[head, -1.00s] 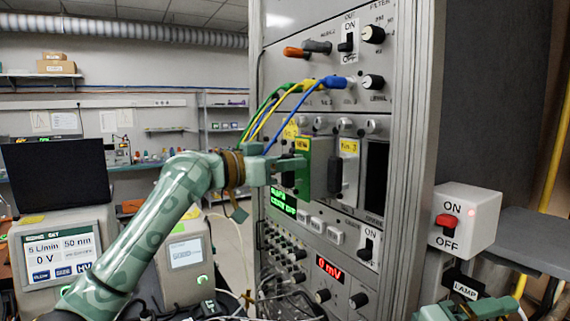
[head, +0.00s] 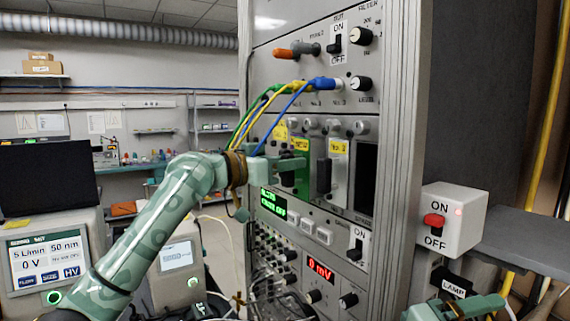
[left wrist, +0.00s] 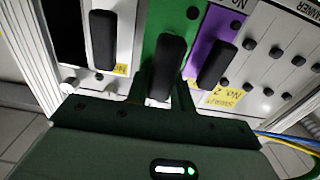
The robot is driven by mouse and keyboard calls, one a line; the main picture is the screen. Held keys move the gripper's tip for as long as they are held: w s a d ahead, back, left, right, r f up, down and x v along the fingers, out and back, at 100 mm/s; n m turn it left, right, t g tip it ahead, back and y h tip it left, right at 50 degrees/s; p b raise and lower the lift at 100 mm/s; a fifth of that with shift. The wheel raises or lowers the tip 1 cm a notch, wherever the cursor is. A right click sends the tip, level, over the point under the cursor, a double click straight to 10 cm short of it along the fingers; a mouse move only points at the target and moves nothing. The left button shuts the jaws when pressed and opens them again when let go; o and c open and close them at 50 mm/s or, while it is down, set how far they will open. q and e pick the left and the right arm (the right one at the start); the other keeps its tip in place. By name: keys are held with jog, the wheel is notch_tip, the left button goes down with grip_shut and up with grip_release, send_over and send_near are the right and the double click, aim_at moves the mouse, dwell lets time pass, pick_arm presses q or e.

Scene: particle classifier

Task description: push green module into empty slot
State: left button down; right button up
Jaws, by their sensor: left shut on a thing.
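The green module (head: 302,178) sits in the rack's row of modules, left of the white No. 3 module (head: 340,160). Its front shows green with a black handle (left wrist: 171,62) in the left wrist view. My left gripper (head: 288,166) is shut on this handle, with a finger on each side. The purple No. 2 module (left wrist: 205,48) is right beside it in the wrist view. A dark open slot (head: 366,175) is at the row's right end. My right gripper (head: 470,306) is at the bottom right, away from the rack; its jaw opening is unclear.
Blue, yellow and green cables (head: 280,105) hang in front of the rack near my left gripper. A white lamp switch box (head: 456,215) is right of the rack. A dark screen (head: 50,180) and instrument boxes stand at left.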

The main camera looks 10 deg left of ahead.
aim_at(303, 197)
pick_arm(q)
jog(key=shift+x, duration=1.8)
jog(key=c, duration=1.1)
grip_release()
jog(key=shift+d+r, duration=0.1)
jog(key=shift+d, duration=0.05)
jog(key=shift+s+a, duration=0.3)
jog(key=shift+a, duration=0.15)
jog(key=v, duration=1.1)
